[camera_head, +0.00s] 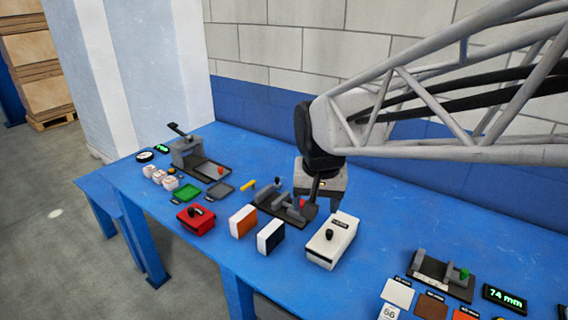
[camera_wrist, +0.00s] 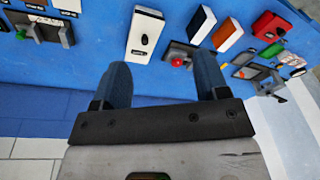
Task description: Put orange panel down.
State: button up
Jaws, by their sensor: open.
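The orange panel (camera_head: 243,222), a white-edged block with an orange face, stands on the blue table left of a similar dark blue one. It also shows in the wrist view (camera_wrist: 228,35), right of the fingers and apart from them. My gripper (camera_head: 315,199) hangs over the dark fixture with the red knob (camera_head: 294,208), to the right of the orange panel. In the wrist view, its two blue-grey fingers (camera_wrist: 160,78) are spread wide with nothing between them. The fixture shows partly behind the right finger. In the head view, my gripper hides part of the fixture.
The dark blue panel (camera_head: 270,237) stands close to the orange one. A white box with a black knob (camera_head: 331,241) is to its right, a red box (camera_head: 196,219) to its left. Green and grey trays (camera_head: 221,190) lie behind. A wall (camera_head: 250,90) runs along the back.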

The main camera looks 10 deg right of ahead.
jog(key=s+d+f+n, duration=0.1)
jog(key=s+d+n, duration=0.1)
jog(key=s, duration=1.2)
jog(key=shift+d+f+n+t, duration=0.2)
jog(key=shift+d+n+t, duration=0.15)
jog(key=shift+d, duration=0.3)
